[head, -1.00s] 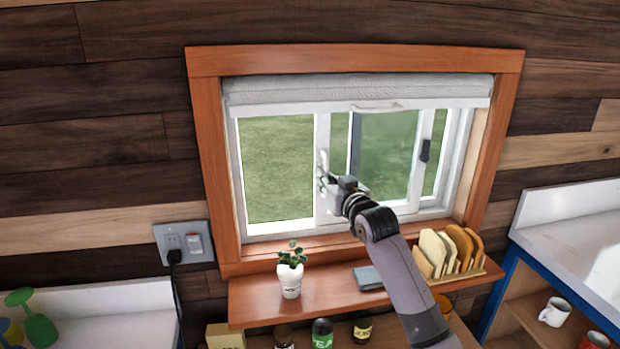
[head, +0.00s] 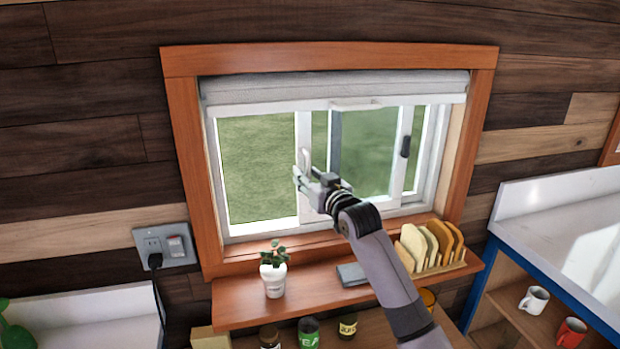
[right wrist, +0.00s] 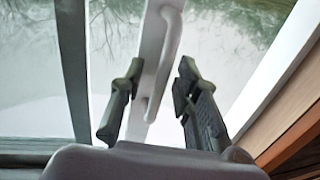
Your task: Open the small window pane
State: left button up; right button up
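The window (head: 260,170) has white frames inside an orange-brown wooden surround. A white upright bar with a slim white pull handle (head: 304,160) stands near its middle. My right gripper (head: 303,180) is at this handle. In the right wrist view, its two dark fingers (right wrist: 150,108) are apart, one on each side of the white handle (right wrist: 164,62). Gaps show between fingers and handle, so no grip is visible. A black latch (head: 405,146) sits on another white bar to the right. My left gripper is not in view.
Below the window, a wooden shelf (head: 235,312) holds a potted plant (head: 274,270), a grey flat item (head: 352,274) and a rack of bread-like slices (head: 432,246). A rolled blind (head: 330,88) hangs above. A white counter (head: 560,205) stands at right.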

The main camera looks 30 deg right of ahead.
jog(key=s, duration=1.2)
